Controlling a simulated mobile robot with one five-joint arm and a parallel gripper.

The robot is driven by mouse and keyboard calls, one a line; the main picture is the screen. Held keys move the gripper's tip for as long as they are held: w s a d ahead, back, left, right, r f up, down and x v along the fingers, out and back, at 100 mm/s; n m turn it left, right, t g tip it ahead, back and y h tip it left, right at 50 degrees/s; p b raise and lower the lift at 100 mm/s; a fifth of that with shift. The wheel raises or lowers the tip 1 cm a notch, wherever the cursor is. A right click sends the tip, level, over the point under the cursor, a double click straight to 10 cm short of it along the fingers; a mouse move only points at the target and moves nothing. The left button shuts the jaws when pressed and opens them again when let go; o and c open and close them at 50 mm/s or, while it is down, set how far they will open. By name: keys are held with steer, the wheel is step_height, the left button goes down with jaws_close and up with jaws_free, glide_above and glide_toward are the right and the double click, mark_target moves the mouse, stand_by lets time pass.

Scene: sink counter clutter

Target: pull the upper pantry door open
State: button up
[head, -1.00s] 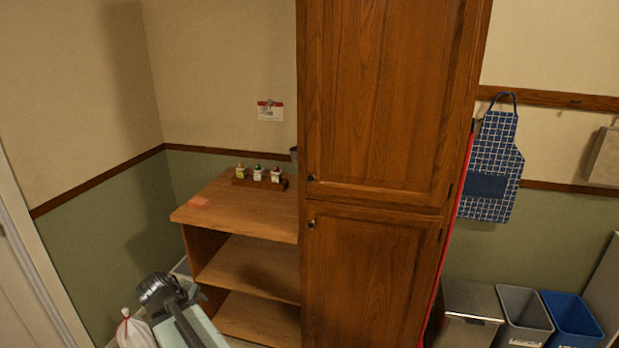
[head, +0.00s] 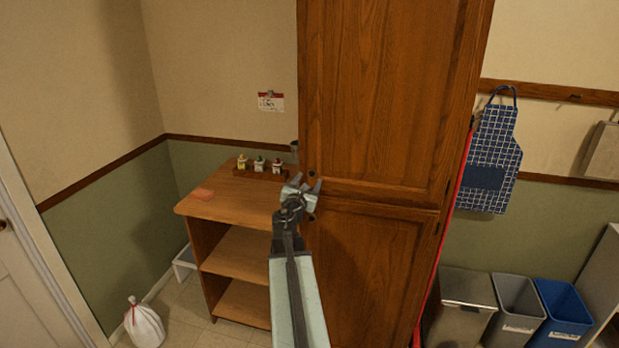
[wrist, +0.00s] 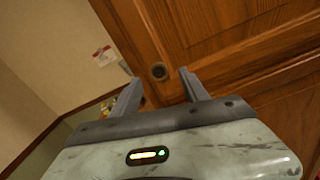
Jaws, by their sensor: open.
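The upper pantry door (head: 385,90) is brown wood and shut. Its dark round knob (head: 312,173) sits at the door's lower left corner. My gripper (head: 309,181) is open and raised in front of the cabinet, just below that knob in the head view. In the wrist view the knob (wrist: 158,72) shows beyond the two fingertips (wrist: 158,78), between them and apart from both.
A white bag (head: 143,325) lies on the floor. Bins (head: 515,305) and an apron (head: 490,155) are at the right.

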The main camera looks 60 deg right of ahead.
mark_target(313, 174)
steer(key=x, duration=0.4)
steer(key=shift+w, duration=0.1)
jaws_close()
stand_by(1.1)
